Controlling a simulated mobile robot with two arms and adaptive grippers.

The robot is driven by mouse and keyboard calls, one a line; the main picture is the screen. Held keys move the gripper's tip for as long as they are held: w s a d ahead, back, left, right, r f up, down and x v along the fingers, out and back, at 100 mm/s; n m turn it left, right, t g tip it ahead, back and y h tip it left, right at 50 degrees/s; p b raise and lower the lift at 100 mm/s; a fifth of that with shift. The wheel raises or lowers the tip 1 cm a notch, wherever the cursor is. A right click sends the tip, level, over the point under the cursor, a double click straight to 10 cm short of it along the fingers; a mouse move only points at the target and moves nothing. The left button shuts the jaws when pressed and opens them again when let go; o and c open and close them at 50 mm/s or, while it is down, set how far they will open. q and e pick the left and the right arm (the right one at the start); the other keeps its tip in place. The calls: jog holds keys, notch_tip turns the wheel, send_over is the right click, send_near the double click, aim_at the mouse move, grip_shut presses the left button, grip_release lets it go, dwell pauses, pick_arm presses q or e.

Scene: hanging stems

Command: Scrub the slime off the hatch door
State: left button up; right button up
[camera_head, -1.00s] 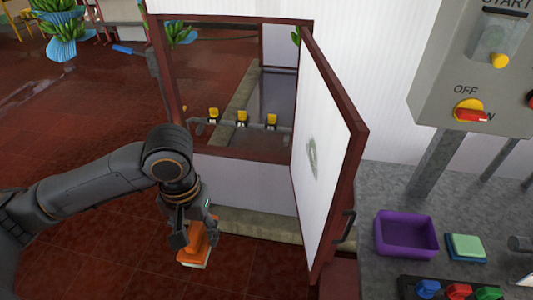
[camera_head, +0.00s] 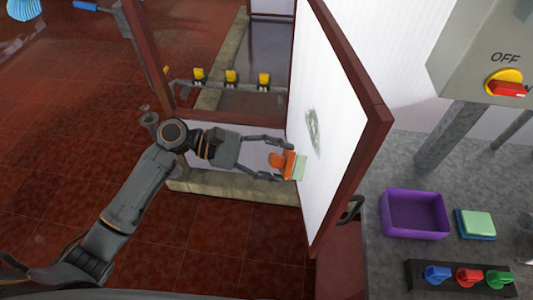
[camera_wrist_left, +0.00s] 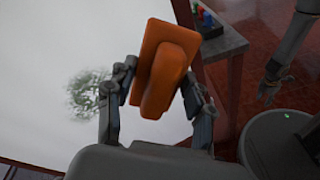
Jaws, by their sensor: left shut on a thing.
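The hatch door (camera_head: 337,88) stands open, a white panel in a dark red frame. A grey-green slime smear (camera_head: 313,131) is on its white face; it also shows in the left wrist view (camera_wrist_left: 88,94). My left gripper (camera_head: 283,160) is shut on the orange handle of a scrubber (camera_head: 291,165), whose pale pad (camera_head: 300,167) faces the door. The scrubber is just below and left of the smear; whether the pad touches the door I cannot tell. In the left wrist view the scrubber (camera_wrist_left: 167,66) sits between both fingers, right of the smear.
A grey table right of the door holds a purple tray (camera_head: 414,233), a green-and-blue sponge (camera_head: 475,223) and a block of coloured switches (camera_head: 467,275). A control box (camera_head: 485,60) hangs above. Yellow-handled valves (camera_head: 231,78) line a pipe behind the opening.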

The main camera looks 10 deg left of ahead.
pick_arm(q)
jog(key=w+n+t, duration=0.1)
jog(key=w+a+f+n+t+h, duration=0.1)
jog(key=t, duration=0.1)
jog(key=w+f+n+t, duration=0.1)
jog(key=shift+w+a+f+t+h, duration=0.15)
jog(key=shift+w+a+t+h, duration=0.05)
jog(key=shift+t+h, duration=0.1)
jog(key=shift+x, duration=2)
jog(key=shift+w+d, duration=0.1)
jog(key=shift+d, duration=0.25)
pick_arm(e)
jog(key=shift+w+a, duration=0.3)
jog(key=shift+w, duration=0.6)
pick_arm(q)
jog(key=shift+x, duration=0.95)
pick_arm(e)
jog(key=shift+w+d, duration=0.15)
